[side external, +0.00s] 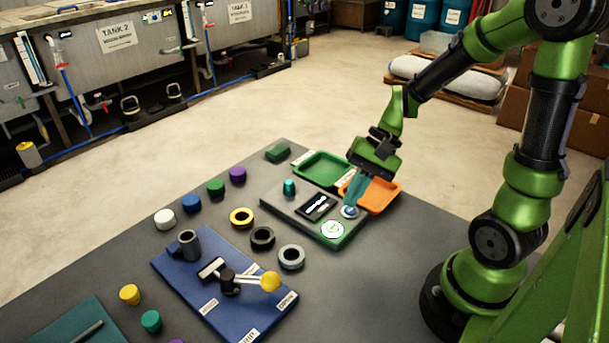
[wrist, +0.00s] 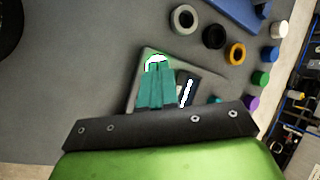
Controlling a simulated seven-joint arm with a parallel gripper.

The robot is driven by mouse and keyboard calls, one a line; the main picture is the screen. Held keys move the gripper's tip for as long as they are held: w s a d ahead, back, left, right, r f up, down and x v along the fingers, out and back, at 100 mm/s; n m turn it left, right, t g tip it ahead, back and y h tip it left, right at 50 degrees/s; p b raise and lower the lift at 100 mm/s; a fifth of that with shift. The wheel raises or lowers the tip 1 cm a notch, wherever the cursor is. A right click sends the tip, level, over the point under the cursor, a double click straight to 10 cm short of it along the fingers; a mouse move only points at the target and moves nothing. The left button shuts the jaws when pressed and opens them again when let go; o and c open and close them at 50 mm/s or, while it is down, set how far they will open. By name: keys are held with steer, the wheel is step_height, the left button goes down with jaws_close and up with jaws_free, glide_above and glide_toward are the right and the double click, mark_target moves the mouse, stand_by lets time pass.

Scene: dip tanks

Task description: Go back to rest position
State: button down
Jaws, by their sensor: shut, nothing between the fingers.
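My gripper (side external: 352,200) is green with teal fingers, and the fingers are shut with nothing between them. It points down over the right side of a grey panel (side external: 278,205), its tips close to a round blue-and-white button (side external: 349,212). I cannot tell whether the tips touch the button. In the wrist view the closed fingers (wrist: 155,66) lie together over the panel and partly hide a round white-and-green dial (wrist: 157,59). The dial also shows in the side view (side external: 332,230).
A green tray (side external: 322,167) and an orange tray (side external: 384,195) stand behind and beside the panel. Black, yellow and grey rings and several coloured caps lie to the left. A blue board (side external: 190,280) carries a yellow-knobbed lever (side external: 270,281). The table's right side is bare.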

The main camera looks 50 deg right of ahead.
steer(key=s+a+r+n+t+h, duration=0.2)
steer(key=r+n, duration=0.1)
steer(key=r, duration=0.3)
steer(key=s+a+r+n+t+h, duration=0.1)
steer(key=a+r+n+t+h, duration=0.1)
steer(key=r, duration=0.5)
steer(key=shift+s+a+r+n+t, duration=0.15)
steer(key=shift+s+r+n+t, duration=0.2)
steer(key=shift+n+t, duration=0.55)
